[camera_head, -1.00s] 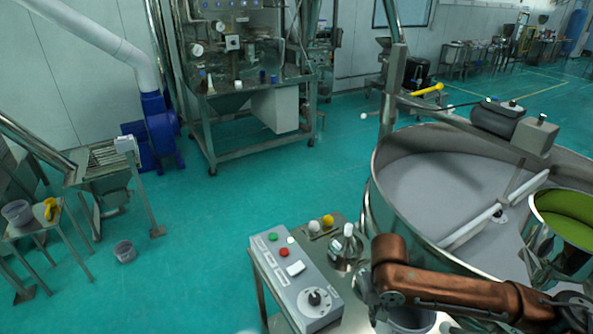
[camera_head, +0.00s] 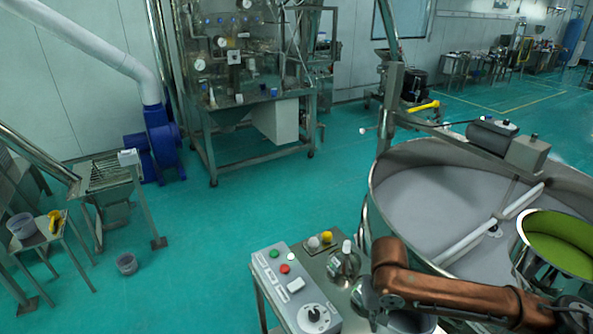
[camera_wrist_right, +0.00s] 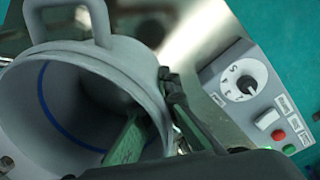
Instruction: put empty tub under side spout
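A grey tub (camera_wrist_right: 65,95) with a loop handle and a blue line around its inside fills the left of the right wrist view. Only part of the tub (camera_head: 408,322) shows at the bottom edge of the head view, below my copper right arm. My right gripper (camera_wrist_right: 160,128) straddles the tub's rim, with one green-padded finger inside and the other outside. Whether the fingers press on the wall is unclear. The tub's inside is shadowed, and I see no contents in the visible part. I cannot make out the side spout. My left gripper is out of view.
The big round sieve (camera_head: 420,185) stands at right, with a green-lined metal vessel (camera_head: 522,262) beside my arm. A control box (camera_head: 290,290) and small items sit on the bench at the tub's left.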

